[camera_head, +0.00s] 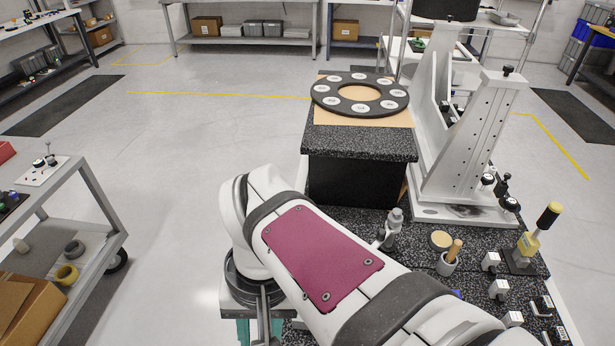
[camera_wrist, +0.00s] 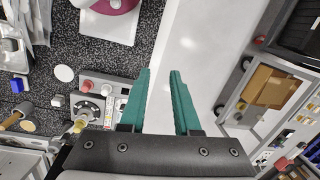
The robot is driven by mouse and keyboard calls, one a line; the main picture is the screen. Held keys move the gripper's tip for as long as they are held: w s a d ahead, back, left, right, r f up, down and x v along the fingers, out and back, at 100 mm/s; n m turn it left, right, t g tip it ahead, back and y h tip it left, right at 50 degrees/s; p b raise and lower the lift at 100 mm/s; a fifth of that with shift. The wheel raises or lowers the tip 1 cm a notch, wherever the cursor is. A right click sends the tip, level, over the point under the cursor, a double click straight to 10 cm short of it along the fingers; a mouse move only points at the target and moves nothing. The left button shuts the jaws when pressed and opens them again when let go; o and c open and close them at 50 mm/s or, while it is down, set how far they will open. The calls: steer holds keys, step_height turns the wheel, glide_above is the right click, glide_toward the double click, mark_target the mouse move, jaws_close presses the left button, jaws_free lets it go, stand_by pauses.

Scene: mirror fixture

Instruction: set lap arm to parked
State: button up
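No part here can be told for certain as the lap arm. In the wrist view, a grey control panel (camera_wrist: 92,88) with a dial and red buttons sits at the bench edge, left of my gripper (camera_wrist: 161,72). A yellow-tipped lever (camera_wrist: 78,126) leans beside the panel. My gripper's teal fingers are apart, with pale floor showing between them and nothing held.
A black ring with pale discs (camera_head: 361,92) lies on a raised speckled block (camera_head: 360,140). A tall white bracket (camera_head: 470,150) stands beside it. Small knobs and blocks crowd the bench's right side. A grey cart (camera_head: 85,220) stands left, with open floor between.

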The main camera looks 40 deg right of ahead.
steer(key=shift+o, duration=1.1)
steer(key=w+d+r+m, duration=0.2)
steer(key=w+d, duration=0.5)
steer(key=d, duration=0.1)
steer(key=shift+d+r, duration=0.15)
steer(key=shift+r, duration=0.1)
steer(key=shift+o, duration=0.4)
steer(key=w+d+m, duration=0.1)
steer(key=w+d, duration=0.2)
steer(key=d, duration=0.6)
steer(key=shift+w+r+m+h, duration=0.3)
steer(key=shift+w+r+h, duration=0.05)
steer(key=shift+h, duration=0.05)
steer(key=m, duration=0.3)
glide_above(382, 231)
step_height(382, 231, down, 3)
steer(key=shift+h, duration=0.4)
step_height(382, 231, down, 15)
steer(key=shift+f, duration=0.1)
steer(key=shift+c, duration=0.2)
jaws_close()
